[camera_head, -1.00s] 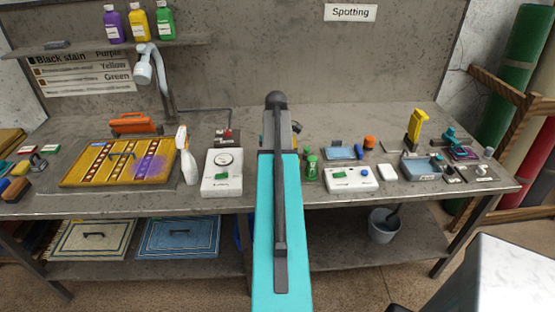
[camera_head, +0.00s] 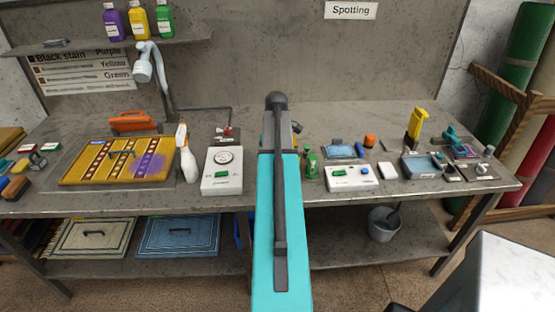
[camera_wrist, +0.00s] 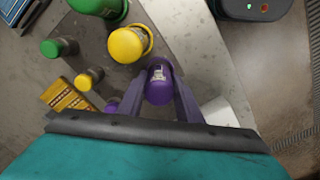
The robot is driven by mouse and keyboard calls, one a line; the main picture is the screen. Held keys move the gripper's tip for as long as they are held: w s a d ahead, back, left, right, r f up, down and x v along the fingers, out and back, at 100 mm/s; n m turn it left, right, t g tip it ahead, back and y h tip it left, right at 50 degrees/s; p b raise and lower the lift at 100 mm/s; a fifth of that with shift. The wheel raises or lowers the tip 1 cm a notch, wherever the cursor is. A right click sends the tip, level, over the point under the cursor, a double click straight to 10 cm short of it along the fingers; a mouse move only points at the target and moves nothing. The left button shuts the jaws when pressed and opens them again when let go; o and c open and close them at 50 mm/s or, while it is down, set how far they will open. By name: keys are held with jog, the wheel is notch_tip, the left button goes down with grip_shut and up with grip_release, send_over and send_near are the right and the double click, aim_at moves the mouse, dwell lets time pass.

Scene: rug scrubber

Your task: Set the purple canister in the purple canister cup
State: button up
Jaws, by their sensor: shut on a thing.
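The purple canister (camera_wrist: 159,88) is between the fingers of my gripper (camera_wrist: 163,66) in the wrist view, with its pale label showing. My gripper is shut on it. Another purple thing (camera_wrist: 112,105) shows beside the left finger, mostly hidden; I cannot tell whether it is the purple canister cup. In the head view my turquoise arm hides the gripper and the canister. The canister's height above the surface below cannot be told.
In the wrist view a large yellow container (camera_wrist: 128,44) and a large green one (camera_wrist: 100,6) are close to the held canister. A small green bottle (camera_wrist: 58,47) and a small yellow one (camera_wrist: 88,78) stand to the left. A white control box (camera_head: 352,178) is on the bench.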

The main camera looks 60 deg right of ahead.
jog(key=o, duration=1.1)
jog(key=shift+f, duration=0.1)
jog(key=shift+r, duration=0.2)
notch_tip(320, 180, up, 14)
jog(key=b, duration=0.3)
jog(key=shift+s+f, duration=0.1)
jog(key=shift+f, duration=0.15)
dwell(0.6)
